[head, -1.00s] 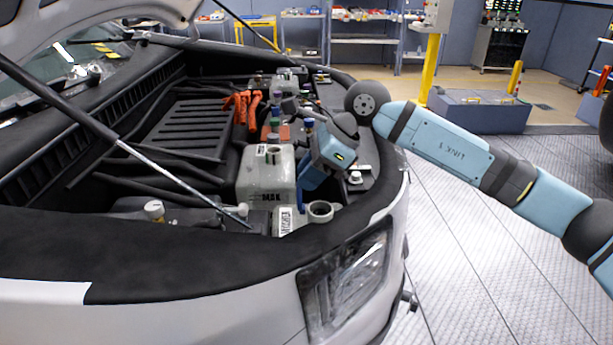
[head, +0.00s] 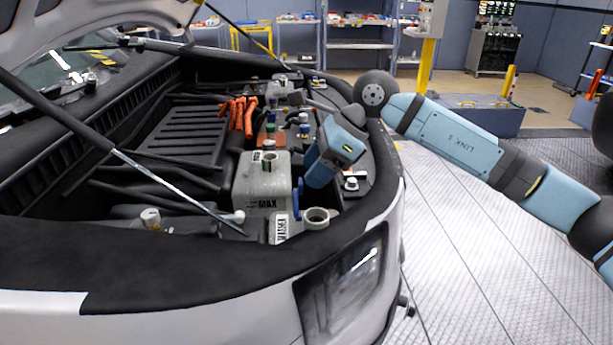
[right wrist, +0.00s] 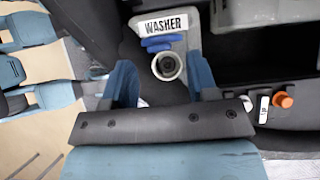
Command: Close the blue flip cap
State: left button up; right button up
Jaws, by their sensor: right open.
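The blue flip cap (head: 297,198) stands open, upright beside the round filler neck (head: 316,218) of the washer tank at the front of the engine bay. In the right wrist view the blue cap (right wrist: 158,44) lies between the WASHER label (right wrist: 165,22) and the open mouth of the neck (right wrist: 166,66). My right gripper (head: 317,178) hangs above and behind the neck. In the right wrist view its two blue fingers (right wrist: 162,82) are apart, with the neck seen between them and nothing held. Whether a finger touches the cap is unclear. My left gripper is out of view.
A grey tank (head: 262,185) marked MAX stands left of the cap. A small silver cap (head: 351,184) sits to the right. A hood strut (head: 170,180) slants across the left of the bay. Orange cables (head: 238,112) lie farther back.

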jog(key=p+v, duration=0.1)
jog(key=v, duration=0.9)
jog(key=shift+d+r, duration=0.2)
